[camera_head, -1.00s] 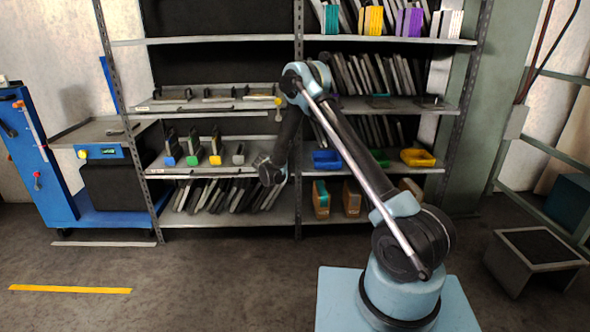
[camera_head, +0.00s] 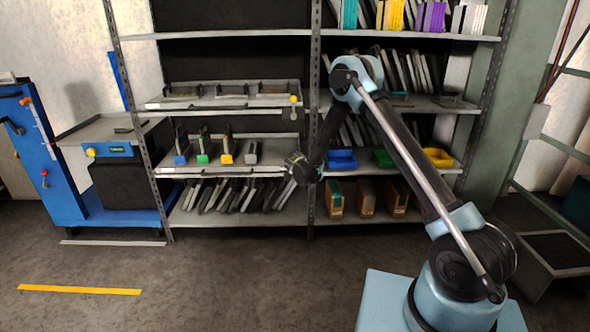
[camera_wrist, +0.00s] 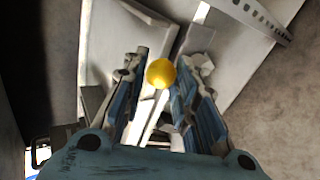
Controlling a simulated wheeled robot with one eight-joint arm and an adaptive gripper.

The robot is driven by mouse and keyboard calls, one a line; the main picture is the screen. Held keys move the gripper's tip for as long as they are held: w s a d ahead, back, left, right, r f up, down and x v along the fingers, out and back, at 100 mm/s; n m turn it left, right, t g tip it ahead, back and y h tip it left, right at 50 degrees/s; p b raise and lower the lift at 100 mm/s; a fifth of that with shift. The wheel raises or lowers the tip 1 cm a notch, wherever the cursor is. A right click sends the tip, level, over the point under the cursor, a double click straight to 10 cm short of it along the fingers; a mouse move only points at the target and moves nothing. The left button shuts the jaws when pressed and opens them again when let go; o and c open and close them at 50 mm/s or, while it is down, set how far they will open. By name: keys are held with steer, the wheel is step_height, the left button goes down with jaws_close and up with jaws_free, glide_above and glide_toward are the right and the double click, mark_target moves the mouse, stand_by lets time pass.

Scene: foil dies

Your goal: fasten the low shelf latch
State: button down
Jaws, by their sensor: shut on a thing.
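The low shelf (camera_head: 222,171) is a grey pull-out tray with several dies standing on it. My gripper (camera_head: 297,163) is at its right front end, beside the middle rack post. In the wrist view, a yellow ball knob (camera_wrist: 161,73) sits between the two fingers of my gripper (camera_wrist: 168,84), which is shut on it. A pale bar runs down from the knob between the fingers. In the head view my gripper hides this knob and the latch, so the latch's seating cannot be told.
The tray above has a similar yellow-knobbed latch (camera_head: 293,100) hanging at its right end. The rack's middle post (camera_head: 315,110) stands close to my gripper. Blue, green and yellow bins (camera_head: 438,157) sit to the right. A blue cart (camera_head: 45,160) stands at left. The floor in front is clear.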

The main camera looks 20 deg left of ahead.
steer(key=shift+d+f, duration=0.15)
steer(key=shift+d, duration=0.2)
steer(key=c, duration=1.2)
jaws_free()
steer(key=shift+s+a, duration=0.1)
steer(key=v, duration=1.2)
